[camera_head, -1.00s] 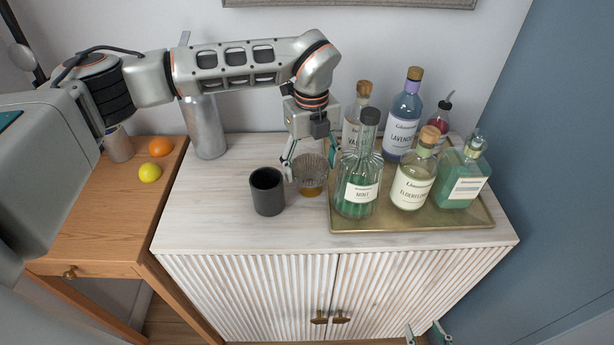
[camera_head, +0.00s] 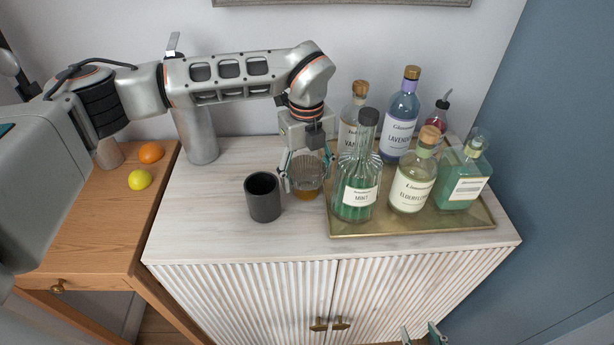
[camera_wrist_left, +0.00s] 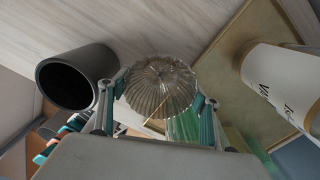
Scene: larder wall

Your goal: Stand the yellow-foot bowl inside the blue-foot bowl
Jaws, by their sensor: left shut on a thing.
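A clear ribbed glass bowl with an amber-yellow foot (camera_head: 306,190) stands on the pale cabinet top, between the dark cup and the tray. My left gripper (camera_head: 305,180) reaches down from above and is shut on it, with one finger on each side. The left wrist view shows the ribbed bowl (camera_wrist_left: 160,86) between the fingers of the left gripper (camera_wrist_left: 160,102). I cannot make out a blue-foot bowl in either view. My right gripper (camera_head: 421,335) shows only its fingertips, apart and empty, at the bottom edge of the head view.
A dark cup (camera_head: 263,205) stands close left of the bowl. A brass tray (camera_head: 400,228) with several bottles, the mint bottle (camera_head: 356,190) nearest, lies close right. A metal cylinder (camera_head: 199,135) stands at the back left. The cabinet's front left top is clear.

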